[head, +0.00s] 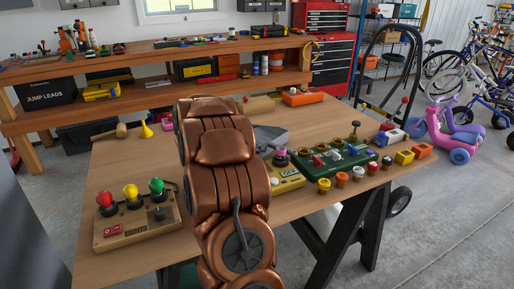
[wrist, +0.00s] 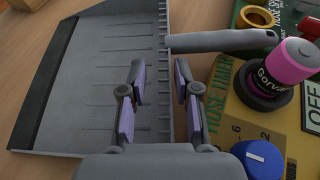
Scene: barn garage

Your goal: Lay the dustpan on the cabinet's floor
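The grey dustpan (wrist: 110,60) lies on the wooden workbench, its dark lip to the left and its handle (wrist: 225,40) pointing right in the wrist view. In the head view only a grey part of it (head: 271,137) shows beside my copper-coloured arm. My gripper (wrist: 160,90) is open, with its fingers apart on either side of the dustpan's ribbed right edge. Whether the fingers touch it I cannot tell. The gripper is hidden behind my arm in the head view. I cannot make out a cabinet with an open floor in either view.
A yellow timer box with a pink-capped knob (wrist: 292,62) and blue knob (wrist: 259,158) stands close right of the gripper. A green panel (head: 340,160), several small coloured buttons, a lamp box (head: 135,222) and a mallet (head: 114,133) share the bench. A red tool chest (head: 330,65) stands behind.

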